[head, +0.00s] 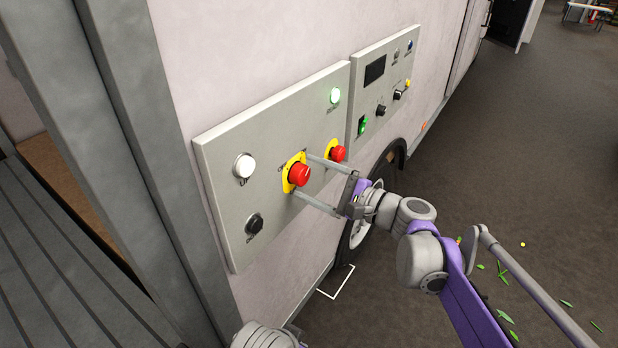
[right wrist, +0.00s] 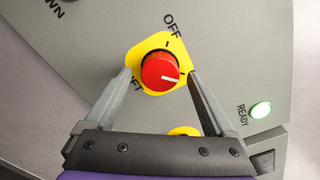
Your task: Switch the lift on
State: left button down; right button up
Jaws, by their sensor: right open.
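The lift switch is a red rotary knob (head: 299,174) on a yellow plate, on a grey control panel (head: 225,145). It also shows in the right wrist view (right wrist: 160,70), with a white mark on its face pointing right and slightly down. "OFF" is printed above it, and a partly hidden label ending in "FT" lies at lower left. My right gripper (head: 303,176) is open, with one finger on each side of the knob; I cannot tell whether they touch it. My left gripper is not in view.
A second red knob (head: 338,153) on yellow is close beside the right gripper. A white UP button (head: 244,165), a black DOWN button (head: 254,223) and a lit green READY lamp (head: 335,95) share the panel. Another panel (head: 384,80) adjoins on the right. Open floor lies right.

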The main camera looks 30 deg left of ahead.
jog(key=d, duration=1)
jog(key=shift+s, duration=0.4)
